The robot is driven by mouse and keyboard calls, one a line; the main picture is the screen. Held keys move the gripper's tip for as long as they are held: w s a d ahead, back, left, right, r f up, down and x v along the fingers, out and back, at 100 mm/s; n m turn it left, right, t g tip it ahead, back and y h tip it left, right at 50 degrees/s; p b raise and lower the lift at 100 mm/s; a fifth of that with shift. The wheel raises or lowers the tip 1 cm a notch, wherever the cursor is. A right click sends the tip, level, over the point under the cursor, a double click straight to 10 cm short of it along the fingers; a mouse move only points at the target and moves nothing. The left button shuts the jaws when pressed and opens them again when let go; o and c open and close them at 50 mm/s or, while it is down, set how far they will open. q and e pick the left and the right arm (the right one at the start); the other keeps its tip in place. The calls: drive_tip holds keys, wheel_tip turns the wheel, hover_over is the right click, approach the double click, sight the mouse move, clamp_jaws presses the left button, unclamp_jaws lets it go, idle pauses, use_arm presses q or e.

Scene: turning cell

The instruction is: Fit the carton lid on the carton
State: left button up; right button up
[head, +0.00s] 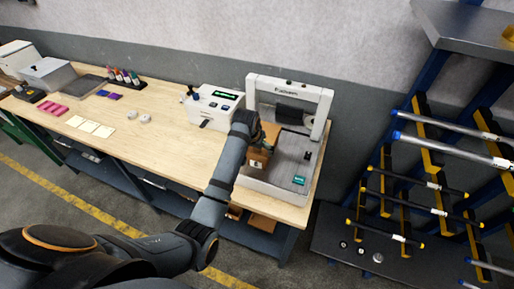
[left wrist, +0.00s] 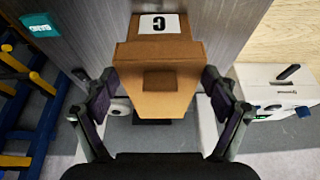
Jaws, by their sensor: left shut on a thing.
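A brown carton (head: 257,161) stands on the grey bed of the machine at the table's right end. In the head view my left gripper (head: 264,143) partly covers the carton and lid. I cannot tell whether the lid is fully seated. My right gripper is not visible.
A white arch frame (head: 322,105) stands close behind the carton. A white device with a green display (head: 216,105) is to its left. A rack of bars (head: 440,150) stands at the right. The table's middle front is mostly clear.

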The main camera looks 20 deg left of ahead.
use_arm(q)
drive_tip(key=shift+f, duration=0.7)
idle(1.1)
drive_tip(key=o, duration=1)
drive_tip(key=shift+c, duration=0.2)
drive_tip(key=shift+r, duration=4)
drive_tip(key=shift+s+f, duration=0.1)
